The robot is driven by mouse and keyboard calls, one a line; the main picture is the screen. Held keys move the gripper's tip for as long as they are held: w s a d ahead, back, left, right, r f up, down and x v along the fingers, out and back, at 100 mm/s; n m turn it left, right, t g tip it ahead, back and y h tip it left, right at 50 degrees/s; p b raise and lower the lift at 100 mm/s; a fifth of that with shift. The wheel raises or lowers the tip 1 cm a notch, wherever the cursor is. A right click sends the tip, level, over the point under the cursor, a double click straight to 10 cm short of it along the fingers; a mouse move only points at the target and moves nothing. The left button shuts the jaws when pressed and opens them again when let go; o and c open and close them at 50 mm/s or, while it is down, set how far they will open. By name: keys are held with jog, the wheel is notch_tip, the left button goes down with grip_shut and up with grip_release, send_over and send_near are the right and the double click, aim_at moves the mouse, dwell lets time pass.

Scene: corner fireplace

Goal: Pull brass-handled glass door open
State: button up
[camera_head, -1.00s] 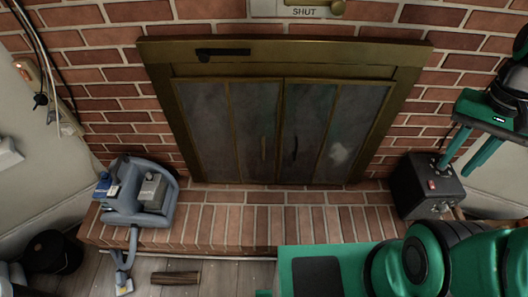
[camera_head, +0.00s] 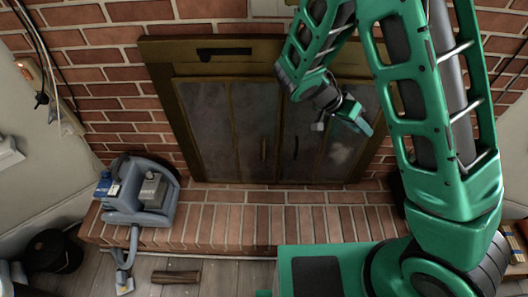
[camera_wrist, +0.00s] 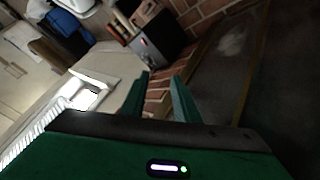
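The fireplace has two glass doors in a brass-coloured frame (camera_head: 160,55), and both look shut. The left glass door (camera_head: 205,125) carries the brass handle (camera_head: 263,148) near the middle seam. The right glass door (camera_head: 340,160) has a dark handle (camera_head: 295,148) and is partly hidden by my arm. My gripper (camera_head: 356,116) is in front of the right door's upper part, to the right of both handles and apart from them. In the wrist view my gripper (camera_wrist: 158,97) has its fingers spread with nothing held; neither handle can be made out there.
A brick hearth (camera_head: 230,222) runs below the doors. A blue-grey vacuum-like machine (camera_head: 142,190) stands at its left end, with a log (camera_head: 176,277) and a black bucket (camera_head: 52,252) nearby. A dark box (camera_wrist: 158,45) shows in the wrist view. The hearth's middle is clear.

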jog(key=w+a+f+n+t+h, duration=0.15)
jog(key=w+a+f+t, duration=0.25)
jog(key=a+f, duration=0.45)
jog(key=n+t+y, duration=0.6)
jog(key=t+y, duration=0.1)
jog(key=t, duration=0.6)
send_near(264, 157)
notch_tip(264, 157, up, 3)
jog(key=shift+m, duration=0.25)
jog(key=x, duration=1)
jog(key=shift+w+a+f, duration=0.1)
jog(key=shift+w, duration=0.25)
grip_shut()
